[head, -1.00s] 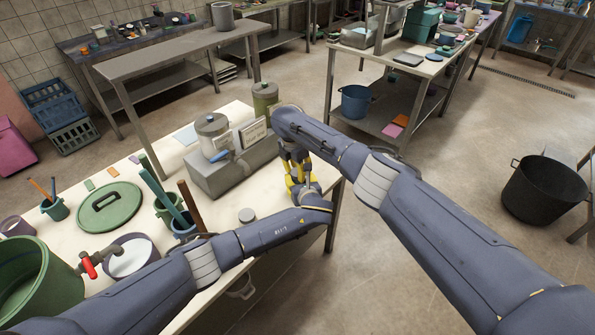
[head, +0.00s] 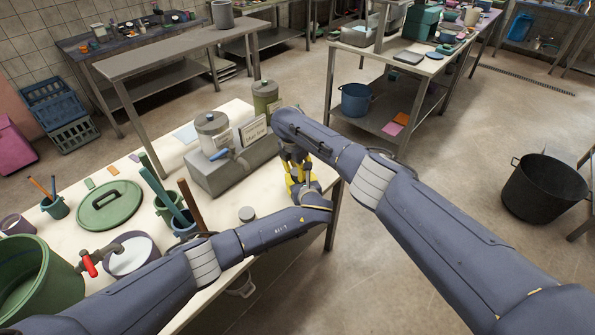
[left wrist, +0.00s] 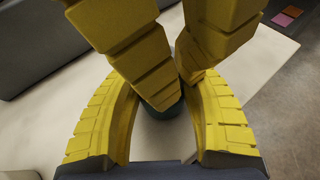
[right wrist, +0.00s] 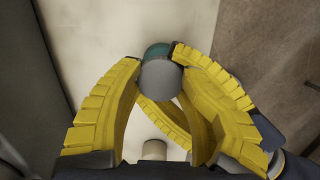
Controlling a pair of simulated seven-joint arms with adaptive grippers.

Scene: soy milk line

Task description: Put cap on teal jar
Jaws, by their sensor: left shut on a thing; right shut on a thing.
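The teal jar (left wrist: 160,110) sits between the yellow fingers of my left gripper (left wrist: 158,92), which is shut on it. In the right wrist view the teal jar (right wrist: 157,49) shows behind a round grey cap (right wrist: 160,76). My right gripper (right wrist: 157,68) is shut on this cap, over the jar's top. The cap overlaps the jar in this view; I cannot tell if it is seated. In the head view both yellow grippers (head: 299,178) meet near the table's right end, and my right arm hides most of the jar and cap.
A grey block (head: 222,172) with labels and a lidded canister (head: 213,133) stands just left of the grippers. A small grey round piece (head: 247,214) lies on the white table nearer the front. A green lid (head: 109,206) and cups with tools stand further left.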

